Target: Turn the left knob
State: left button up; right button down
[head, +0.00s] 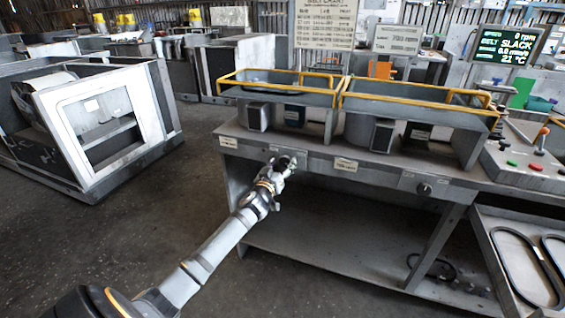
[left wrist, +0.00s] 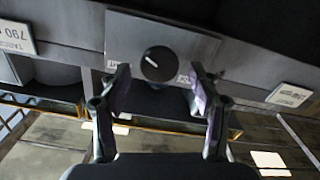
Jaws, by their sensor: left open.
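The left knob (left wrist: 159,62) is round and black with a short white pointer line, and sits on a grey plate on the bench's front edge. In the left wrist view it appears between the two fingertips of my left gripper (left wrist: 160,78), with a gap on each side. I cannot tell whether the fingertips reach as far as the knob. In the head view my left gripper (head: 286,165) is at the bench's front edge and hides most or all of this knob. The gripper is open and holds nothing. My right gripper is not in view.
A second black knob (head: 424,189) is on the same front edge, to the right. The bench (head: 345,172) carries yellow-railed housings (head: 280,88). A control box (head: 530,160) with coloured buttons and a lever stands at the right. The floor (head: 120,245) at left is clear.

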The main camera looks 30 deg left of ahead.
pick_arm(q)
jog(key=shift+w, duration=0.4)
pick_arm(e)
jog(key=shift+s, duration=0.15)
pick_arm(q)
jog(key=c, duration=1.2)
jog(key=shift+m, duration=0.4)
